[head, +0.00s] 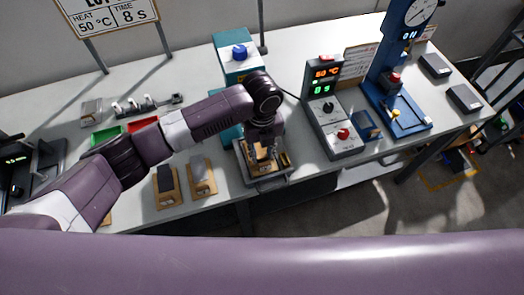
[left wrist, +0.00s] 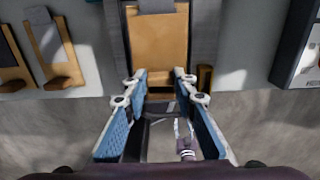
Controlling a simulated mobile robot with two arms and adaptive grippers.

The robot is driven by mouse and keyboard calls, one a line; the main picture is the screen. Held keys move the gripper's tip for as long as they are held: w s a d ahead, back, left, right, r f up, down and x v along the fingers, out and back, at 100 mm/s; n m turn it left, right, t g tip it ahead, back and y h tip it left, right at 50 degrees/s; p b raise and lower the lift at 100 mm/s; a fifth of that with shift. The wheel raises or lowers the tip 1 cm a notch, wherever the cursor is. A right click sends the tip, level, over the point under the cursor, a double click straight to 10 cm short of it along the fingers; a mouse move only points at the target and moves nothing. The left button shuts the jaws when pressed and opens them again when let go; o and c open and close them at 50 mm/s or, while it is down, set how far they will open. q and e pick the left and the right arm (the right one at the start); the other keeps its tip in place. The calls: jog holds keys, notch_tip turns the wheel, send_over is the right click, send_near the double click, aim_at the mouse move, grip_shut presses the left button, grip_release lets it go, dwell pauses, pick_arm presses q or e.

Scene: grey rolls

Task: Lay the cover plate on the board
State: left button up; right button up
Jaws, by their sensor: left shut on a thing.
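My left gripper (head: 263,152) is over the bed of the teal press and points down. I cannot tell whether the held piece touches the board. In the head view the gripper hides much of the board. My right gripper is out of view.
The teal press (head: 232,66) stands behind my gripper. Two wooden holders (head: 168,200) (head: 203,190) with flat plates are to the left. A control box (head: 336,135) with a red button is close on the right. Green and red trays (head: 107,135) are farther left.

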aim_at(262, 156)
pick_arm(q)
jog(key=shift+f, duration=0.35)
jog(key=o, duration=1.2)
jog(key=shift+c, duration=0.2)
jog(key=shift+r, duration=0.15)
jog(key=shift+r, duration=0.35)
notch_tip(262, 156, up, 12)
jog(key=b, duration=0.2)
jog(key=shift+f, duration=0.15)
